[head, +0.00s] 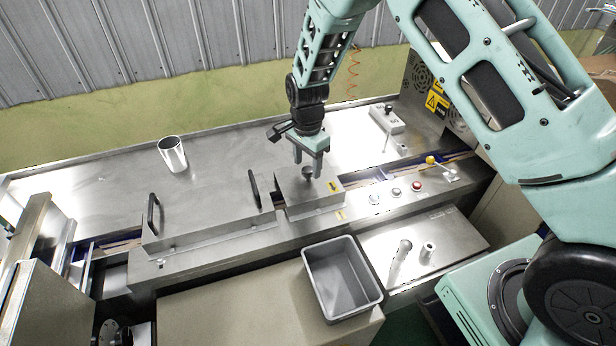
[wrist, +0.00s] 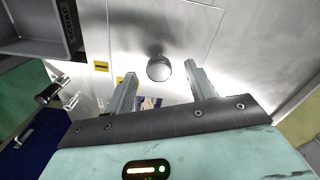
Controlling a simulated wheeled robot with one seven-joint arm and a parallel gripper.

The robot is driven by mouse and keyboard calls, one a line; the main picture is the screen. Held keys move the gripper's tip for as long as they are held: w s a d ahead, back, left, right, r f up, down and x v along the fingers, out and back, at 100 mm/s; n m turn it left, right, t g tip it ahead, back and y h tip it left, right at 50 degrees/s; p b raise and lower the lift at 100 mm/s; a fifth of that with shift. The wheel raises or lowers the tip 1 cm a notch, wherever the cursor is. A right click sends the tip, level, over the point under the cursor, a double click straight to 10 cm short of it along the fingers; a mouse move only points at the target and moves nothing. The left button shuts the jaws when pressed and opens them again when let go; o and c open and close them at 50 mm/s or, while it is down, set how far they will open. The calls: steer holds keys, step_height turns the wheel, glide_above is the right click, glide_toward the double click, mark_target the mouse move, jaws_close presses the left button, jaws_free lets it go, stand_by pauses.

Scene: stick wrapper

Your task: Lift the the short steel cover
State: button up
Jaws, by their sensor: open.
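The short steel cover (head: 318,197) is a box-shaped metal lid with a dark round knob (head: 308,173) on top. It sits on the machine, right of a longer steel cover (head: 205,215) with two black handles. My gripper (head: 310,172) points down over the short cover, with its fingers at the knob. In the wrist view the knob (wrist: 159,68) lies ahead of my gripper (wrist: 160,78), between the lines of its two spread fingers. I cannot tell how far the fingertips are above the lid. The gripper is open and holds nothing.
A steel cup (head: 172,155) stands on the table at the back left. A grey bin (head: 342,280) is in front. Buttons (head: 396,192) and a yellow-topped lever (head: 432,161) are right of the short cover. A white switch box (head: 387,118) lies behind.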

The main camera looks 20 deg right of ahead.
mark_target(308, 169)
steer(key=shift+s+f+p, duration=0.1)
steer(key=shift+f+p, duration=0.45)
steer(key=shift+f, duration=1.05)
jaws_close()
steer(key=shift+r, duration=0.25)
